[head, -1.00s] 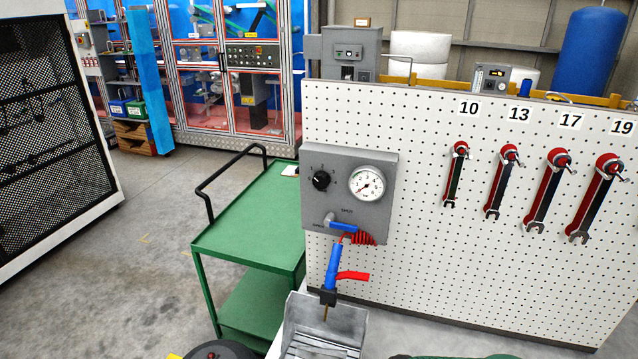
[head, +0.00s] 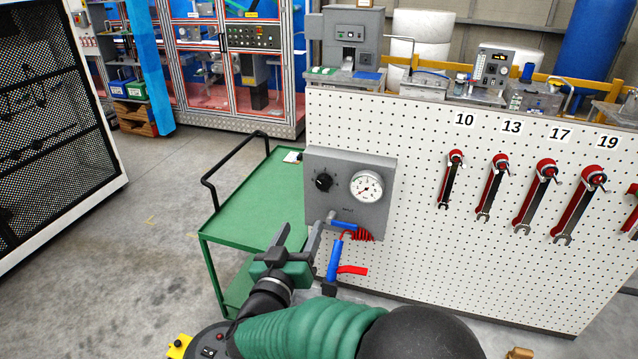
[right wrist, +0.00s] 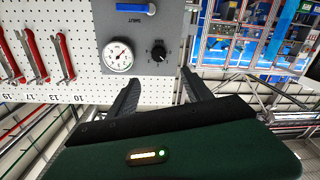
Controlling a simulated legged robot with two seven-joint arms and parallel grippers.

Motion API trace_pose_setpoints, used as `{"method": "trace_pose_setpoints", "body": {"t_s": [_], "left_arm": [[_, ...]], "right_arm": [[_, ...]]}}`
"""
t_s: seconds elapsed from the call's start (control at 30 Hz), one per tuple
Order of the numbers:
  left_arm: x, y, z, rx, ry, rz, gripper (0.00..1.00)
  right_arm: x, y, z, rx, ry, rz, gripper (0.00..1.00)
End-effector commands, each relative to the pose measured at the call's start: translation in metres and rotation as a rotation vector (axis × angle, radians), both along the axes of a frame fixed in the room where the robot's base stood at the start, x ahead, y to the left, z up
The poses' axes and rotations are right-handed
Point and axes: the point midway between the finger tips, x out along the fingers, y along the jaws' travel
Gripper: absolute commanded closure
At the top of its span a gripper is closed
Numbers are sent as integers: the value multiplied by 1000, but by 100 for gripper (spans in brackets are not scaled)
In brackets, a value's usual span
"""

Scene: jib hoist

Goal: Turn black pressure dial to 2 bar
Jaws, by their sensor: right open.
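The black pressure dial (head: 323,182) is a round knob on the left of the grey panel (head: 340,158), fixed to the pegboard. The white round gauge (head: 366,186) is right of it. In the right wrist view the scene is upside down, with the dial (right wrist: 158,50) and gauge (right wrist: 118,56) beyond the fingers. My right gripper (head: 306,224) is open and empty, below and in front of the panel, apart from the dial. Its fingers (right wrist: 160,78) show in the wrist view, with the dial roughly between their lines. The gauge reading is too small to tell. My left gripper is not in view.
A green cart (head: 245,205) stands left. Several red wrenches (head: 497,185) hang right.

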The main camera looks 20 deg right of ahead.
Motion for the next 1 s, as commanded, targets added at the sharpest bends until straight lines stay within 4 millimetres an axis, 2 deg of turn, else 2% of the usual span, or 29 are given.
{"method": "trace_pose_setpoints", "body": {"t_s": [0.4, 0.6, 0.73, 1.0], "left_arm": [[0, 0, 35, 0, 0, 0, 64], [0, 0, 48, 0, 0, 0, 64], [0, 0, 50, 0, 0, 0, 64], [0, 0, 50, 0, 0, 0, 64]], "right_arm": [[89, -54, 4, 1, 1, -3, 42], [124, -74, 3, 1, 0, 0, 42], [135, -81, 1, 2, 0, 1, 42], [137, -82, 0, 2, 1, 2, 42]]}}
